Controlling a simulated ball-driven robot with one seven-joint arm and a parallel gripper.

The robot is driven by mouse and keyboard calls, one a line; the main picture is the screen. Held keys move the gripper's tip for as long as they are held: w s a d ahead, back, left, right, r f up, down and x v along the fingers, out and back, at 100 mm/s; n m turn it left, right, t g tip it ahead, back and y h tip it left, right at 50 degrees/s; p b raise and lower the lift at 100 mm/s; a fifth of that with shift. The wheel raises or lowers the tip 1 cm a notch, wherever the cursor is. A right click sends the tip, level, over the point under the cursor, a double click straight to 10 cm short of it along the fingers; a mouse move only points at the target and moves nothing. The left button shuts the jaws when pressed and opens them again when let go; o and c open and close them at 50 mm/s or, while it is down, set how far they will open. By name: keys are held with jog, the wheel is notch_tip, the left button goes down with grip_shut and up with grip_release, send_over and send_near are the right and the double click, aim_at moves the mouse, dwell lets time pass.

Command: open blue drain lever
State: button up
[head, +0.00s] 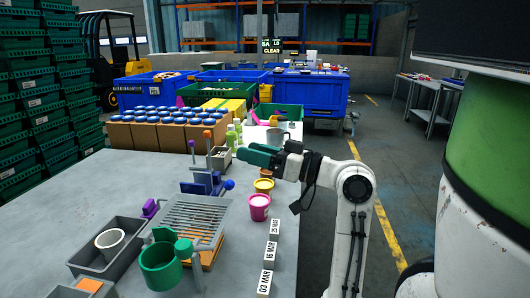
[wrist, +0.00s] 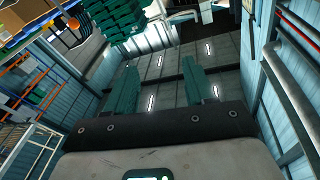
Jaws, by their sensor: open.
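The lever does not show in that view.
A slatted grey rack (head: 197,213), a green cup (head: 160,267) and a grey tray (head: 84,258) stand in front. A pink cup (head: 259,208) and date blocks (head: 269,252) line the right side. Brown boxes with blue-topped jars (head: 160,132) are behind.

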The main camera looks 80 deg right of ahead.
jog(key=s+p, duration=0.1)
jog(key=p, duration=0.2)
jog(key=s+a+r+p, duration=0.1)
jog(key=p, duration=0.2)
jog(key=shift+s+a+r+p, duration=0.2)
jog(key=shift+p, duration=0.1)
jog(key=shift+f, duration=0.1)
jog(key=shift+c, duration=0.2)
